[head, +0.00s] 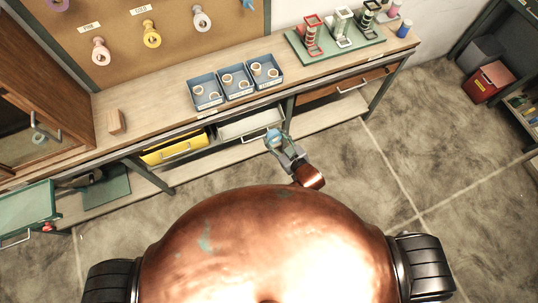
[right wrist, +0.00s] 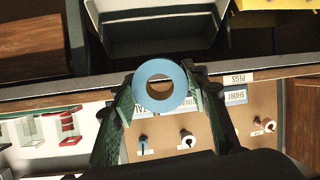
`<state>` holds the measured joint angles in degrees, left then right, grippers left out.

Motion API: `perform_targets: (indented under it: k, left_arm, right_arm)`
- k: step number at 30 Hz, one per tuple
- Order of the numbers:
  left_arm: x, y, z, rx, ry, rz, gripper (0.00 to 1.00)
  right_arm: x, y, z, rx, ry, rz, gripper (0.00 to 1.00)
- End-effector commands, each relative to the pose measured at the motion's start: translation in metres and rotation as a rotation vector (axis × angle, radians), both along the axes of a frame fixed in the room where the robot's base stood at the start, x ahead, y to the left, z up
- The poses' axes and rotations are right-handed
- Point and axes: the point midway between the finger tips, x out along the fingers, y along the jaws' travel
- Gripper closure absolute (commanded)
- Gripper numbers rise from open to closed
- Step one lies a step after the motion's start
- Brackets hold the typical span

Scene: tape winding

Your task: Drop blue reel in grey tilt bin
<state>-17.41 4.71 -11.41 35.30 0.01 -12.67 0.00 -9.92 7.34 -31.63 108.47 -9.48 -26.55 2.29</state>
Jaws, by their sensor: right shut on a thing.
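The blue reel (head: 272,137) is in my right gripper (head: 279,145), in front of the bench and close to the grey tilt bin (head: 250,124). In the right wrist view the reel (right wrist: 161,66) shows as a blue ring with an open hole, between the two fingers of my right gripper (right wrist: 161,90), which is shut on it. The grey bin (right wrist: 155,47) shows beyond the reel at the top of that view, its pale inside visible. The reel is apart from the bin. My left gripper is not in view.
A yellow bin (head: 172,153) is left of the grey one, a brown drawer (head: 345,88) right. Blue trays (head: 238,82) stand on the bench (head: 160,98). A green rack base (head: 335,45) holds several spools. Floor (head: 370,190) is clear at right.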

Motion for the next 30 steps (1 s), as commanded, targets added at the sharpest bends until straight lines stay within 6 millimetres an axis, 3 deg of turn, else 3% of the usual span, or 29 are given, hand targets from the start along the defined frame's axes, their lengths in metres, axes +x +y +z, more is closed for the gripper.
perform_targets:
  k: [1,3,9,17,30]
  left_arm:
    - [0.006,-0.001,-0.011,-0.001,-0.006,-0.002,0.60]
    - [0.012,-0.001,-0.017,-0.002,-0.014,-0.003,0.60]
    - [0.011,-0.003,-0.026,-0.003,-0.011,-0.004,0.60]
    - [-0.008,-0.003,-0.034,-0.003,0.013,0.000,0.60]
    - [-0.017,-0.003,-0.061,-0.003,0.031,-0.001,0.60]
  right_arm:
    - [-0.007,0.007,-0.031,-0.002,0.007,0.023,0.79]
    - [-0.015,0.014,-0.055,-0.001,0.005,0.047,0.79]
    - [-0.030,0.025,-0.092,0.001,-0.001,0.085,0.79]
    - [-0.022,0.030,-0.099,0.002,-0.005,0.092,0.79]
    - [0.017,0.043,-0.105,0.002,-0.004,0.091,0.79]
